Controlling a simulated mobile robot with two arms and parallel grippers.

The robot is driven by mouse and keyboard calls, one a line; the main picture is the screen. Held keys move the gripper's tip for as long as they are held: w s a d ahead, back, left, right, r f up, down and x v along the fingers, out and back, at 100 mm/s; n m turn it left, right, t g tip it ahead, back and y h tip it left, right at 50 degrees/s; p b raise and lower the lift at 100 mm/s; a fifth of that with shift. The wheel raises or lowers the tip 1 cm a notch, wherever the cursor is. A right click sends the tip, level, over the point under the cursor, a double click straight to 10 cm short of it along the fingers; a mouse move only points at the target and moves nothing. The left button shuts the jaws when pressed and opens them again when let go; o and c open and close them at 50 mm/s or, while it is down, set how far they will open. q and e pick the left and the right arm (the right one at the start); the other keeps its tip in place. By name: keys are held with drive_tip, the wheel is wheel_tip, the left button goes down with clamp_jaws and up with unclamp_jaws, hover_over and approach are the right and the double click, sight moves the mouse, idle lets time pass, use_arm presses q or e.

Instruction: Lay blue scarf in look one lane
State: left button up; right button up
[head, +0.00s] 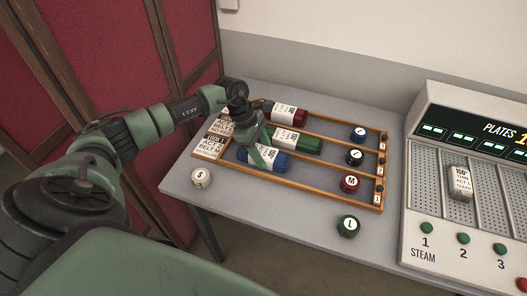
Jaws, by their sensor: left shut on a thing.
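The blue scarf (278,165) is a rolled blue bundle with a white label band. It is at the left part of the front lane of the wooden rack (300,180), the lane with the look one card (209,147) at its left end. My left gripper (262,154) reaches down from above and is shut on the blue scarf. I cannot tell whether the scarf rests on the table or hangs just above it. The gripper hides part of it. My right gripper is not in view.
Green (306,144) and red (290,114) rolls lie in the lanes behind. A red M piece (349,183) is at the front lane's right. A cream S piece (201,178) and green L piece (348,226) stand outside the rack. A steam machine (460,200) is at right.

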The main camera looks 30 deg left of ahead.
use_arm(q)
drive_tip(key=o, duration=1.2)
drive_tip(key=shift+r, duration=0.1)
drive_tip(key=shift+a+r, duration=0.15)
drive_tip(key=shift+r, duration=0.05)
drive_tip(key=b+v, duration=0.3)
drive_tip(key=v, duration=0.7)
drive_tip(key=shift+a+r+b, duration=0.1)
drive_tip(key=shift+r+b, duration=0.15)
drive_tip(key=shift+b, duration=0.1)
drive_tip(key=shift+s+a+r, duration=0.1)
drive_tip(key=shift+a+r, duration=0.05)
drive_tip(key=shift+r, duration=0.25)
